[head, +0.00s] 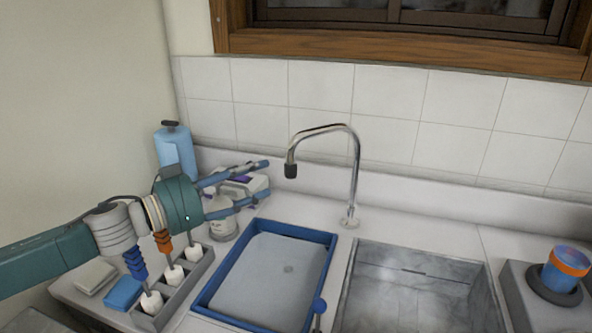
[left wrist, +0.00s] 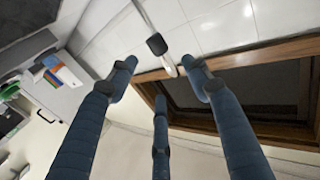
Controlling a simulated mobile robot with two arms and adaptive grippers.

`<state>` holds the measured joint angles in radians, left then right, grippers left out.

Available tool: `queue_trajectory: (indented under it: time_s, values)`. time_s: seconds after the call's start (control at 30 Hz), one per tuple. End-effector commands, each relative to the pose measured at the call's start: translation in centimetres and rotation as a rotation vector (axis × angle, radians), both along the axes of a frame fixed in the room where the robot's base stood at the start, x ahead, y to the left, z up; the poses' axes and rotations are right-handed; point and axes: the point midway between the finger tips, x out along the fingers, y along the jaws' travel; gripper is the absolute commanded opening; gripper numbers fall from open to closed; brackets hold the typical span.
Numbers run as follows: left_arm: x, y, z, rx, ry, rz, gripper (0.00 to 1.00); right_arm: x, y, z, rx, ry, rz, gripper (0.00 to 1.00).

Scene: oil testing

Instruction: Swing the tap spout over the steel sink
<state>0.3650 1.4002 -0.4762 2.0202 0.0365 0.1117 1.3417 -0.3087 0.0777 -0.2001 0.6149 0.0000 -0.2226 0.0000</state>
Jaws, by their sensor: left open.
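The tap (head: 357,170) is a curved chrome pipe rising from the counter behind the steel sink (head: 425,300). Its spout (head: 318,131) points left and ends in a dark nozzle (head: 290,171) above the blue-rimmed tray, left of the sink. My left gripper (head: 264,178) is open and empty, with its blue fingers reaching right towards the nozzle, a short gap away. In the left wrist view the nozzle (left wrist: 157,44) shows beyond the spread fingertips (left wrist: 160,75).
The blue tray (head: 204,297) lies left of the sink. A rack (head: 198,278) with several brushes, a blue bottle (head: 173,147) and white containers (head: 243,186) crowd around my left arm. A blue and orange cup (head: 566,268) stands right of the sink. A tiled wall (head: 325,85) is behind.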

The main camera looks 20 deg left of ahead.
Motion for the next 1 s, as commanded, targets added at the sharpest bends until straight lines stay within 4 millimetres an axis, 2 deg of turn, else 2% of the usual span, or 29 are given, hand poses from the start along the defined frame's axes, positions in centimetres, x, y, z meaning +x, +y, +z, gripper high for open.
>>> queue_trajectory:
  time_s: [0.13, 0.37, 0.6, 0.8, 1.0]
  values:
    - [0.4, -0.1, 0.1, -0.003, -0.002, 0.002, 0.49, 0.8, 0.1, 0.5, 0.001, -0.010, 0.001, 0.40]
    - [2.3, -1.7, 0.7, -0.005, -0.004, -0.001, 0.49, 1.2, 0.1, 3.1, 0.002, -0.018, 0.001, 0.40]
    - [5.9, -4.3, 0.5, -0.005, -0.003, 0.000, 0.49, 1.1, 0.1, 5.6, 0.002, -0.017, 0.001, 0.40]
    - [8.1, -5.8, 0.0, -0.002, -0.001, 0.001, 0.49, 1.1, 0.1, 6.3, 0.002, -0.017, 0.001, 0.40]
    - [8.7, -6.3, -0.2, 0.000, 0.000, 0.001, 0.49, 1.1, -0.1, 6.5, 0.000, -0.016, 0.001, 0.40]
